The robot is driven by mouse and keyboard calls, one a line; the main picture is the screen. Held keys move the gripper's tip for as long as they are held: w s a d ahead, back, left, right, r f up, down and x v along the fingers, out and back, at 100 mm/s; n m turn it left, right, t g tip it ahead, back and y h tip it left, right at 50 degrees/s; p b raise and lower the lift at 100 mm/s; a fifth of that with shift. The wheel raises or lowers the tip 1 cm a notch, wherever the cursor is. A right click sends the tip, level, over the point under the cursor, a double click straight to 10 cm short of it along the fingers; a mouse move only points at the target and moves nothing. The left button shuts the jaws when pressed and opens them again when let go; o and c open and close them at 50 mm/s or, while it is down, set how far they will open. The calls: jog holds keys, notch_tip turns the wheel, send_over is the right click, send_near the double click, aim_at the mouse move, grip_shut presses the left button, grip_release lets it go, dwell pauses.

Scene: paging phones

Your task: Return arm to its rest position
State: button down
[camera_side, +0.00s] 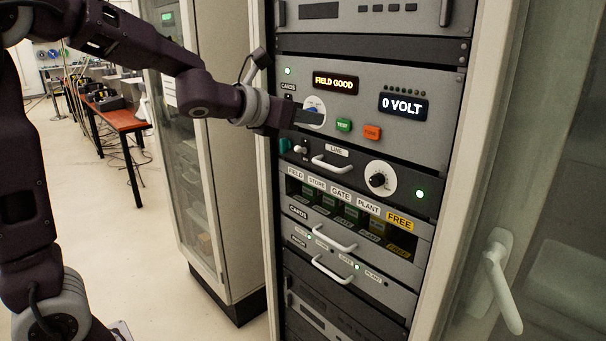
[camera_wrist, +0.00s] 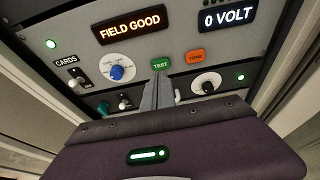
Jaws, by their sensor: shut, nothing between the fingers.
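My gripper (camera_side: 318,118) is shut and empty in front of the upper panel of the rack. In the wrist view its grey fingers (camera_wrist: 162,86) point at the panel, just below the green TEST button (camera_wrist: 161,64). I cannot tell whether they touch the panel. In the side view the fingertips partly cover the white dial with the blue knob (camera_side: 313,104), and the TEST button (camera_side: 344,125) is just to their right. The amber display (camera_side: 336,83) reads FIELD GOOD and the white display (camera_side: 403,105) reads 0 VOLT.
An orange TONE button (camera_side: 372,132), a black knob (camera_side: 378,180) and pull handles (camera_side: 332,163) stick out nearby. An open glass door with a white handle (camera_side: 501,280) is at the right. A second cabinet (camera_side: 215,190) stands left of the rack. Open floor (camera_side: 110,240) lies farther left.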

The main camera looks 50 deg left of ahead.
jog(key=shift+s, duration=0.1)
jog(key=s+d+f+m+g, duration=0.2)
jog(key=s+f+m+g, duration=0.1)
jog(key=s+m, duration=0.8)
jog(key=s+d+f+m+g, duration=0.3)
jog(key=s+f+m, duration=0.1)
jog(key=s+m, duration=0.7)
jog(key=s+d+f+m+g, duration=0.2)
jog(key=s+f+m, duration=0.1)
jog(key=s+m, duration=0.8)
jog(key=m, duration=0.3)
jog(key=shift+d+f+g, duration=0.35)
jog(key=shift+g, duration=0.05)
jog(key=shift+w, duration=0.1)
